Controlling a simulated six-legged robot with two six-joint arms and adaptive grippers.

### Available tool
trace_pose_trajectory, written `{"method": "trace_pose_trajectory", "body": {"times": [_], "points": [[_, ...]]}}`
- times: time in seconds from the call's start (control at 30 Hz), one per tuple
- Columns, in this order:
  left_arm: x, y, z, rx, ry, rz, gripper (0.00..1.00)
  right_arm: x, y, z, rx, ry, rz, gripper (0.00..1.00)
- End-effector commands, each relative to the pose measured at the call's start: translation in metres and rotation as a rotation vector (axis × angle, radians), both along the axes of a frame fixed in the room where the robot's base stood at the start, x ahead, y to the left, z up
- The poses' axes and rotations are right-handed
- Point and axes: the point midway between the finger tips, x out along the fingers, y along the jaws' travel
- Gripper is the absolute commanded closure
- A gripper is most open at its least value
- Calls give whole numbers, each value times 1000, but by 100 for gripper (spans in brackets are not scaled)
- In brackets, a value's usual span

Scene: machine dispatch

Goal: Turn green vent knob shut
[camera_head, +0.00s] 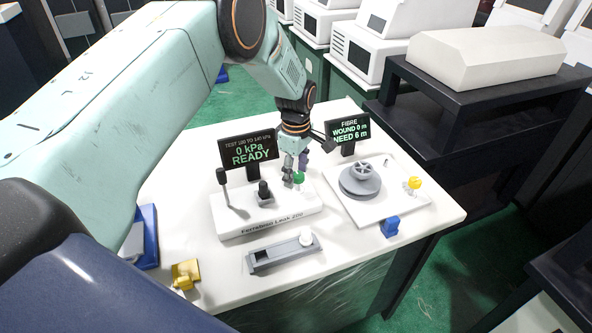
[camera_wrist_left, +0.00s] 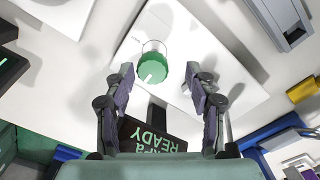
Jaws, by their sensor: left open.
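The green vent knob (camera_head: 299,178) sits on the right part of the white leak tester (camera_head: 270,229), beside my left gripper (camera_head: 294,174). In the left wrist view the knob (camera_wrist_left: 153,67) is a round green cap with a short white mark on its face. My left gripper (camera_wrist_left: 160,78) is open, its two dark fingers apart on either side of the picture's middle. The knob shows just ahead of the gap, nearer the left finger; I cannot tell whether they touch. The tester's display (camera_head: 248,150) reads 0 kPa READY. My right gripper is not in view.
To the right stands a white plate with a grey reel (camera_head: 360,181) and a yellow knob (camera_head: 413,183). A grey fixture (camera_head: 284,252) lies in front, a blue block (camera_head: 390,226) at the right.

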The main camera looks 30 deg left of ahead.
Motion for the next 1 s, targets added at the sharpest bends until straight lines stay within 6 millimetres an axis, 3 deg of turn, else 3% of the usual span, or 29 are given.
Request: {"method": "trace_pose_trajectory", "body": {"times": [0.67,0.7,0.93,1.0], "points": [[1,0,1,0,1,0,99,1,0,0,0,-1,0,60],[1,0,1,0,1,0,65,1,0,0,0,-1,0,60],[1,0,0,0,1,0,46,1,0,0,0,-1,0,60],[1,0,0,0,1,0,44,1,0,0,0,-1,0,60]]}}
